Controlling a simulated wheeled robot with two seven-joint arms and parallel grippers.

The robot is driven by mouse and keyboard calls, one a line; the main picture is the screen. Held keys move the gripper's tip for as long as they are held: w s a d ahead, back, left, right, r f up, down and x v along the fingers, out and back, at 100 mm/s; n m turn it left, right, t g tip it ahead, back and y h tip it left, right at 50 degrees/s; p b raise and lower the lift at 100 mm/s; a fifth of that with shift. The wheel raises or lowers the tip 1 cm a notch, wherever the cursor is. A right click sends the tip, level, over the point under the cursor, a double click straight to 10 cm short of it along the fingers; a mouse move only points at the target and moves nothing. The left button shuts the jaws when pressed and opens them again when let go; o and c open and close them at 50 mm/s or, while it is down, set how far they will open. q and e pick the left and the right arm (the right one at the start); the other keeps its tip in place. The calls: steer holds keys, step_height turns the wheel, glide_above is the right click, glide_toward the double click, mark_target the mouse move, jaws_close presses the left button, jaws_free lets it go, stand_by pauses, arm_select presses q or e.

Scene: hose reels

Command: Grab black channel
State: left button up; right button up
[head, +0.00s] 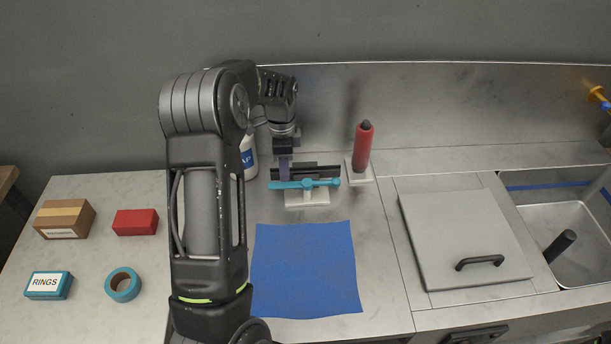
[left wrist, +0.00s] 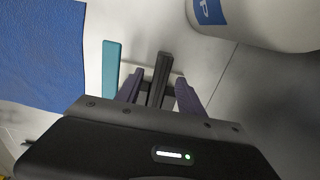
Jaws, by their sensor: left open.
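The black channel (head: 318,171) lies along a pale stand (head: 307,197) on the counter, behind a teal bar (head: 305,184). My left gripper (head: 284,170) points down over the left end of the channel. In the left wrist view the black channel (left wrist: 161,70) shows between the two spread purple-grey fingers of my left gripper (left wrist: 160,92), with gaps on both sides. The teal bar (left wrist: 110,70) lies outside the fingers, to the left. The lower part of the channel is hidden by the gripper body. My right gripper is not in view.
A white bottle (head: 249,158) stands close by the gripper, partly behind my arm. A red bottle (head: 363,147) stands right of the channel. A blue mat (head: 304,270) lies in front. Boxes and tape lie left; a lid (head: 464,236) and sink are right.

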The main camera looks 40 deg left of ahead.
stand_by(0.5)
arm_select(q)
jaws_close()
steer(key=shift+r, duration=0.1)
stand_by(0.3)
